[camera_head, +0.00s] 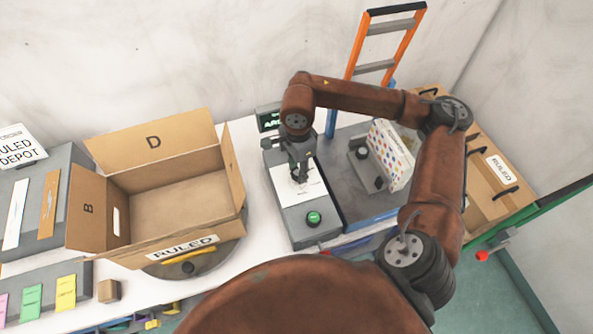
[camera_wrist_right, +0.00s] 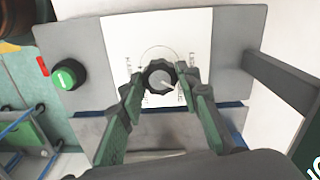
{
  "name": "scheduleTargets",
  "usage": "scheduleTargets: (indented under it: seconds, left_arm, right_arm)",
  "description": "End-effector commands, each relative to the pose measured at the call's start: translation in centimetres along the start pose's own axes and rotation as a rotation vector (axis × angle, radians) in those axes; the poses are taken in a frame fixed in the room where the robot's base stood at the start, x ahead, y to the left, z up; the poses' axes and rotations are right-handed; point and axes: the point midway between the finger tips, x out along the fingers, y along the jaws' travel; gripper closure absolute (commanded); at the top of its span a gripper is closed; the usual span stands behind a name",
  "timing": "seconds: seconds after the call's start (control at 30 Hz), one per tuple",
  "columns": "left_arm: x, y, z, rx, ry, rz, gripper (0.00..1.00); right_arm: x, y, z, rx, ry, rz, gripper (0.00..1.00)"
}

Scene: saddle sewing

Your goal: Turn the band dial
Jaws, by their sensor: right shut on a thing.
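The band dial (camera_wrist_right: 160,78) is a dark ribbed knob with a grey face and a pale pointer mark. It sits on a white label plate (camera_wrist_right: 122,44) on a grey box. My right gripper (camera_wrist_right: 160,84) is shut on the dial, with one green-padded finger on each side of it. In the head view my right gripper (camera_head: 301,172) reaches down onto the white plate, and the dial is mostly hidden under it. My left gripper does not show.
A green button (camera_head: 314,217) is on the near end of the grey box. An open cardboard box (camera_head: 180,197) marked RULED stands to the left on a round turntable. A small display (camera_head: 269,118) stands behind.

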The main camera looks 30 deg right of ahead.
Motion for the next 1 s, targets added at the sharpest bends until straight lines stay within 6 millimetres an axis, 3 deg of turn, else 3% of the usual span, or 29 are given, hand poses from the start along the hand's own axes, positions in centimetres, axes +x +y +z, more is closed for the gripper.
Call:
scheduleTargets:
  seconds: [0.5,1.0]
  left_arm:
    - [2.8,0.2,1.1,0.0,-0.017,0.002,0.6]
    - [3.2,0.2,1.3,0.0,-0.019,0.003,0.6]
  right_arm:
    - [0.2,0.0,0.0,-0.354,0.0,0.001,0.93]
    - [0.0,0.0,0.0,-0.428,0.001,0.001,0.93]
